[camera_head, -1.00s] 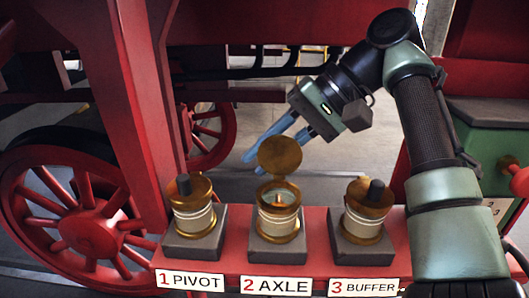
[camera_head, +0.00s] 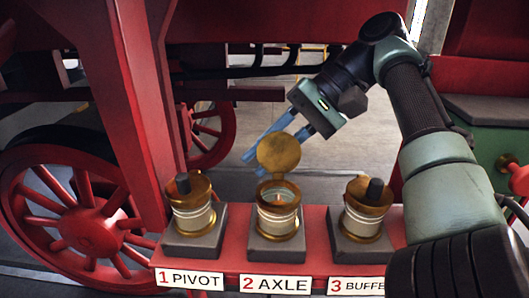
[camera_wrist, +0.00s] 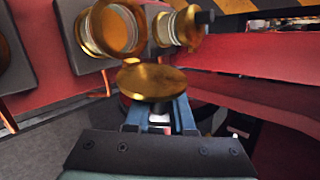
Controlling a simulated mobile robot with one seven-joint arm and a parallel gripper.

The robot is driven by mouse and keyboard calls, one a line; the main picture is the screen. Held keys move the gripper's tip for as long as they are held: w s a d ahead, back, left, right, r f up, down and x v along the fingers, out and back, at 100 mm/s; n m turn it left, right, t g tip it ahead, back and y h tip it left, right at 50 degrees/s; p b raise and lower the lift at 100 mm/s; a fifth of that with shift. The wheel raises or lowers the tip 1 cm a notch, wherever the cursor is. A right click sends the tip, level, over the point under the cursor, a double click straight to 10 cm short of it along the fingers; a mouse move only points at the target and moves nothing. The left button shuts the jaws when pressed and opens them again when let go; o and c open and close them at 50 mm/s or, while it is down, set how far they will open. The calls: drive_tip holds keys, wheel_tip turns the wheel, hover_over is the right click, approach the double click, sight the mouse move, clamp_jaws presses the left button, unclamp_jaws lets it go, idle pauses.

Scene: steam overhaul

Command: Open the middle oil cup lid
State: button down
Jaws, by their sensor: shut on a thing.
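The middle oil cup (camera_head: 278,212), above the label "2 AXLE", is open, and its inside shows. Its round brass lid (camera_head: 278,152) stands raised at the back of the cup. My gripper (camera_head: 268,148) reaches in from behind, with its blue fingers partly hidden by the lid. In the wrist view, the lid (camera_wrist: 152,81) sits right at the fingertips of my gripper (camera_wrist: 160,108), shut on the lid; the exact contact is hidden. The open middle cup (camera_wrist: 118,32) shows just beyond it.
The pivot cup (camera_head: 190,212) at left and the buffer cup (camera_head: 364,214) at right are closed, each with a dark knob. All stand on a red shelf (camera_head: 236,268). A red post (camera_head: 128,90) and spoked wheel (camera_head: 85,228) are at left.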

drive_tip(key=c, duration=0.8)
unclamp_jaws()
drive_tip(key=shift+o, duration=0.2)
drive_tip(key=shift+s+t, duration=0.1)
drive_tip(key=shift+t, duration=0.2)
